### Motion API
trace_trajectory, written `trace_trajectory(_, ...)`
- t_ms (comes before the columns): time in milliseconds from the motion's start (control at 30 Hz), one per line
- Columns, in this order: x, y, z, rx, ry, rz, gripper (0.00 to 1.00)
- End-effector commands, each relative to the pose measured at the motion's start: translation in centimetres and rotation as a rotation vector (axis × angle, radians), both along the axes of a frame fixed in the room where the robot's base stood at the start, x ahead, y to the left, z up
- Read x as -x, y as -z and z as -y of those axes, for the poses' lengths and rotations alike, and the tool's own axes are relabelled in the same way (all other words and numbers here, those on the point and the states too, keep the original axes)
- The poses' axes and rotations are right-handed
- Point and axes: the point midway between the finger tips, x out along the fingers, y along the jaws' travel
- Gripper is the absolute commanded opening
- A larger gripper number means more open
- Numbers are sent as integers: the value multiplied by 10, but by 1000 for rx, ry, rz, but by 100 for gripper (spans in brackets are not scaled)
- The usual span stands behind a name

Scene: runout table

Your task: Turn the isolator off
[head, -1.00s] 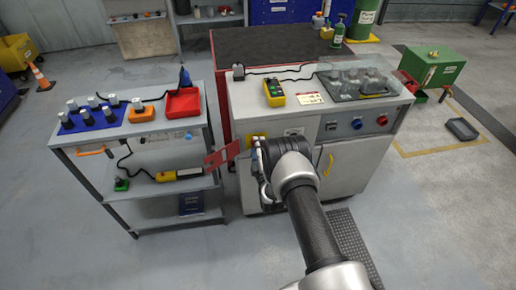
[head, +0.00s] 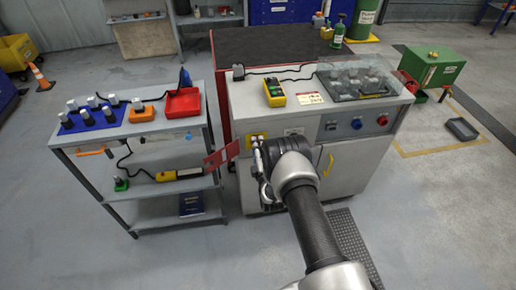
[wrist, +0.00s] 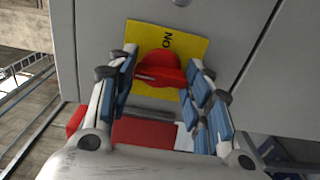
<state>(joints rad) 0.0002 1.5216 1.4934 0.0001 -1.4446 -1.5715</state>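The isolator is a red rotary handle (wrist: 160,70) on a yellow plate (wrist: 190,45) with lettering that reads "ON", turned in the wrist view. My gripper (wrist: 163,88) is open, with one blue-padded finger on each side of the handle. I see gaps between pads and handle; contact cannot be told. A red panel (head: 222,155) stands out left of the plate; red parts (wrist: 145,133) also show between my fingers.
A grey shelf trolley (head: 140,148) stands close at the left.

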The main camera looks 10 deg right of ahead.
Motion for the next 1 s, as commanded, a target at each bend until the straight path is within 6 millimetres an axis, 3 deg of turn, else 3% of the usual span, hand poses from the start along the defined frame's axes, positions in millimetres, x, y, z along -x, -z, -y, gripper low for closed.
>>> trace_trajectory(267, 0, 0, 0, -1, 0, 1, 65)
trace_trajectory(667, 4, 1, 0, -1, 0, -1, 66)
trace_trajectory(767, 16, 1, 0, -1, 0, -3, 66)
trace_trajectory(1000, 67, 1, 0, -1, 0, -5, 66)
